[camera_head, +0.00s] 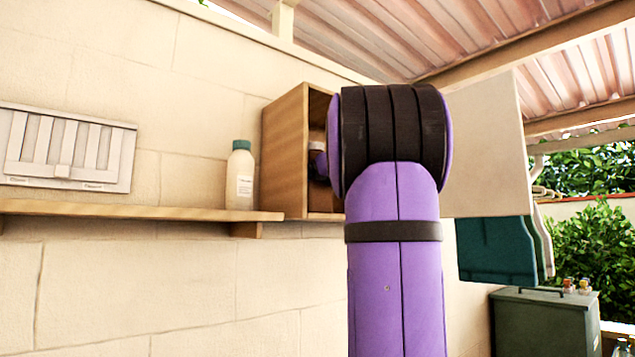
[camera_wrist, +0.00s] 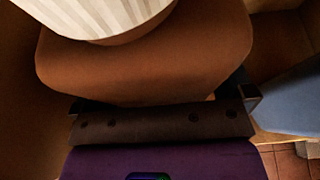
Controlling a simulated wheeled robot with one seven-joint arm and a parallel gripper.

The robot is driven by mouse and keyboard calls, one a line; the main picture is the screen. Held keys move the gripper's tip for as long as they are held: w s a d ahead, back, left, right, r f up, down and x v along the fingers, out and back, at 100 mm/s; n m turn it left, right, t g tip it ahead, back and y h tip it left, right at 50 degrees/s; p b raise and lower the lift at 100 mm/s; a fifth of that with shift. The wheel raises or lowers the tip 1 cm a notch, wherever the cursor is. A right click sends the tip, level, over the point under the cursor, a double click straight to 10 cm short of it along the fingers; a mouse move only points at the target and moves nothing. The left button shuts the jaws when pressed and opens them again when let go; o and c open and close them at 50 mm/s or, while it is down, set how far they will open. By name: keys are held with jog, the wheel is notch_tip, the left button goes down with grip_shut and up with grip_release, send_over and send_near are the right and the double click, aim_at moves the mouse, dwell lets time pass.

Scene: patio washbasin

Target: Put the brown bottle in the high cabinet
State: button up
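The brown bottle (camera_wrist: 150,65) fills the upper middle of the wrist view, with a white ribbed cap (camera_wrist: 100,15). Wooden walls of the high cabinet (camera_head: 284,155) surround it there. In the head view the cabinet is open at the front, and my purple arm reaches across its opening. A small pale cap-like part shows in the opening beside my arm; most of the inside is hidden. My gripper (camera_wrist: 160,105) is right at the bottle, its fingers spread to about the bottle's width. The bottle covers the fingertips, so I cannot tell whether they press on it.
The cabinet's pale door (camera_head: 490,150) stands open right of my arm. A white bottle with a green cap (camera_head: 240,175) stands on the wooden shelf (camera_head: 120,210) left of the cabinet. A white rack (camera_head: 65,150) is on the wall. A dark green bin (camera_head: 545,320) stands low at right.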

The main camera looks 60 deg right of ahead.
jog(key=v, duration=1.2)
